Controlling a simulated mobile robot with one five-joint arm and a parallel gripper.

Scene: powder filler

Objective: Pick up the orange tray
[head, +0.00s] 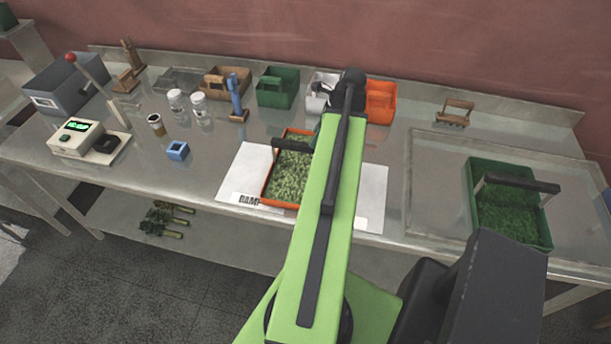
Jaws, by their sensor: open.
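The orange tray (266,186) sits on a white mat (243,172) near the front middle of the steel bench. It is filled with pale green leafy or granular matter, and a dark handle bar (290,147) crosses above its far part. My green arm passes in front of the tray's right side and hides that part. My gripper does not show; it seems to be hidden behind my arm. I cannot tell how close it is to the handle. A second orange container (381,102) stands at the back, just right of my arm.
A green tray (545,237) with a dark handle stands at the right. Green (278,88) and brown (224,83) bins line the back. Two jars (201,109), a blue block (177,151) and a scale (76,138) stand left. Bench between mat and green tray looks clear.

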